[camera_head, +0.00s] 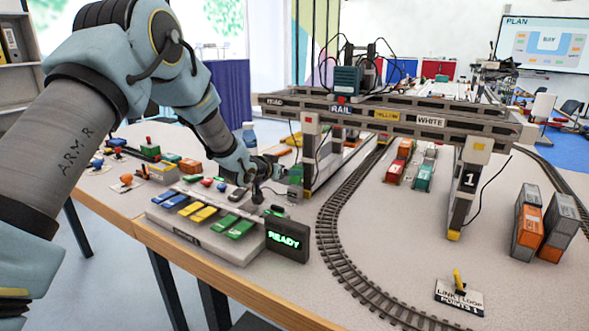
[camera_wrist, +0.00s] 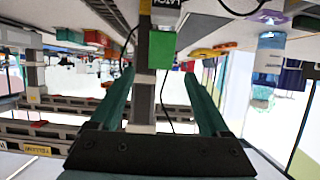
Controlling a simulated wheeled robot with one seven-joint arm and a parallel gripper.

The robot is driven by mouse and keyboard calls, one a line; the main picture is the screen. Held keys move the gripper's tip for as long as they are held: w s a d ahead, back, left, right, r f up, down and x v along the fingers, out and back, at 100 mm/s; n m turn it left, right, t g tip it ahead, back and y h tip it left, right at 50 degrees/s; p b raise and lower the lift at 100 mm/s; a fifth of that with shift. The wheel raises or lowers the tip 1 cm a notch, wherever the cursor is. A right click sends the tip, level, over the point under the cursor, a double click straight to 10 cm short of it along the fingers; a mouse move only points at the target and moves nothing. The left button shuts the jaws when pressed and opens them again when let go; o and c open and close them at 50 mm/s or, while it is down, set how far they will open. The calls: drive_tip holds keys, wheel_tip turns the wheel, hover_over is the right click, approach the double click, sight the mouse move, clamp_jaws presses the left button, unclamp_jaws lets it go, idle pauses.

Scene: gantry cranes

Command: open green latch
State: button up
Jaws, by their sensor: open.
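A green block (camera_wrist: 162,50), which I take for the green latch, is on a grey post of the crane in the wrist view. A white label (camera_wrist: 170,5) with partly readable dark letters is beside it. The green block also shows in the head view (camera_head: 295,174), at the near left crane leg. My gripper (camera_wrist: 159,74) is open, its two teal fingers apart with the green block between and beyond their tips. In the head view my gripper (camera_head: 268,177) is just left of the block. I cannot tell whether the fingers touch it.
A control panel (camera_head: 190,240) with blue, yellow and green keys and a READY display (camera_head: 284,239) stands below my gripper. The gantry beam (camera_head: 390,115) spans above the table. A curved track (camera_head: 330,240) runs right of the panel. Stacked containers (camera_head: 545,225) stand at right.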

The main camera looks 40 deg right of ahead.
sight(294, 182)
drive_tip(key=shift+p+x, duration=0.5)
drive_tip(key=shift+x, duration=2.15)
drive_tip(key=shift+c, duration=0.2)
clamp_jaws()
drive_tip(key=shift+a+f+b, duration=0.2)
drive_tip(key=shift+f+b, duration=0.2)
drive_tip(key=shift+b, duration=0.75)
drive_tip(key=b, duration=0.2)
drive_tip(key=h+b, duration=0.1)
drive_tip(key=b, duration=0.1)
drive_tip(key=shift+a+f, duration=0.1)
drive_tip(key=shift+a, duration=0.2)
drive_tip(key=shift+s+a+h+b, duration=0.15)
drive_tip(key=shift+h+b, duration=0.35)
drive_tip(key=shift+b, duration=0.25)
drive_tip(key=shift+r+t, duration=0.3)
drive_tip(key=shift+r, duration=0.05)
drive_tip(key=shift+o, duration=0.2)
unclamp_jaws()
